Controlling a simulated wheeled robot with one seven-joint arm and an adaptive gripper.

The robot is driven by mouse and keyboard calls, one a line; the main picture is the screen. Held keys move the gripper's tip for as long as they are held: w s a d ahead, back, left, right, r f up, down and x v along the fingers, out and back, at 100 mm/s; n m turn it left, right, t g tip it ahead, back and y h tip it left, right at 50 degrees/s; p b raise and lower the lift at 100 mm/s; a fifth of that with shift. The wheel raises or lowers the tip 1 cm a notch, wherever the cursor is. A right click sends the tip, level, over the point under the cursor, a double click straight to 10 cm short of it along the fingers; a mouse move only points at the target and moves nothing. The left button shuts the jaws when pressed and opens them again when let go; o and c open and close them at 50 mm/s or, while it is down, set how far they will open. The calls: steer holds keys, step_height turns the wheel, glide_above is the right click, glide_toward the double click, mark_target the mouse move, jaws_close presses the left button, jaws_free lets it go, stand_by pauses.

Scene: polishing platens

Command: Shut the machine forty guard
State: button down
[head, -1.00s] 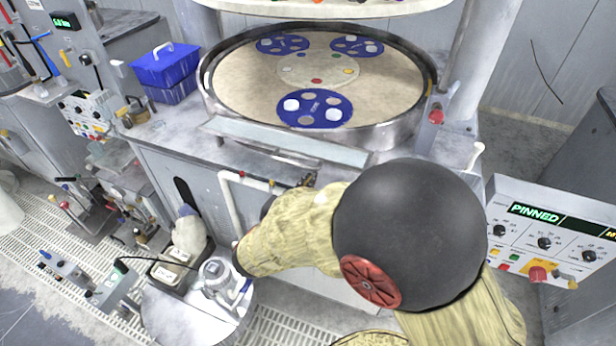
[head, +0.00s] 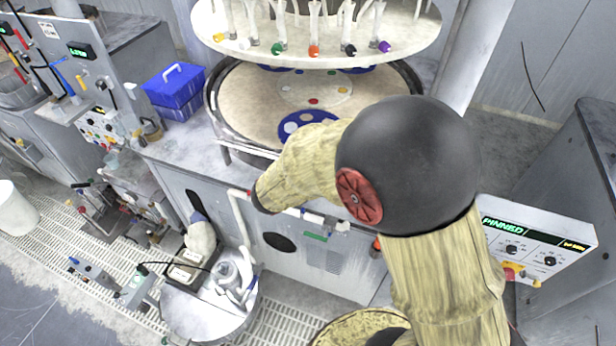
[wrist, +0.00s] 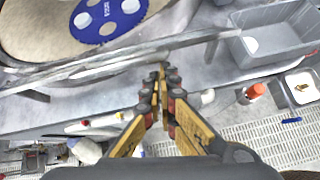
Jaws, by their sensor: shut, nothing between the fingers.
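The machine in front has a round platen (head: 250,100) with blue carriers (head: 296,122) on it. I take the long grey, partly see-through panel along the platen's front to be the guard; it crosses the wrist view (wrist: 100,66), and its left end shows in the head view (head: 240,150). My arm hides most of it in the head view. My gripper (wrist: 161,72) has yellow fingers, is shut and empty, and its tips lie at the panel's edge. I cannot tell whether they touch it. In the head view the gripper is hidden behind my arm. No machine number is readable.
A white upper disc (head: 310,45) with coloured knobs hangs over the platen. A blue box (head: 172,90) sits at left. A grey bin (wrist: 275,35) and orange-capped bottle (wrist: 256,92) show in the wrist view.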

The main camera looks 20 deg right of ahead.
steer(key=w+d+r+g+y+p, duration=0.1)
steer(key=w+d+r+p, duration=0.6)
steer(key=p, duration=0.3)
steer(key=shift+w+d+r+g, duration=0.3)
steer(key=shift+w+d, duration=0.4)
